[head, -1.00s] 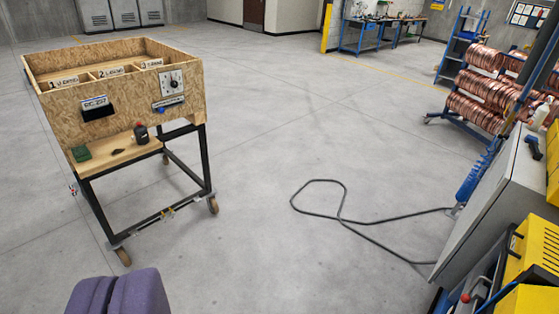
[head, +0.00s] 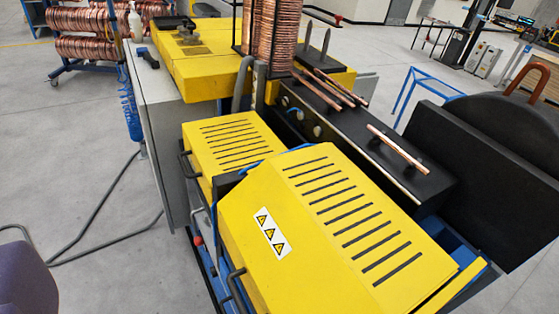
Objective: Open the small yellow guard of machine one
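The small yellow guard (head: 229,143) is a slotted box-like cover near the middle of the head view. It lies shut, with a dark handle (head: 184,168) on its left side. A larger yellow guard (head: 330,225) with slots and warning triangles stands in front of it and to the right, also shut. Its dark handle (head: 236,289) shows at lower left. No label tells which machine this is. My gripper is not in view, and nothing touches the small guard's handle.
A grey cabinet (head: 163,130) stands left of the small guard, with a blue coiled hose (head: 130,104). A black cable (head: 110,205) lies on the floor. Copper tubes (head: 322,90) lie on a black housing at right. Free floor (head: 60,140) is at left.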

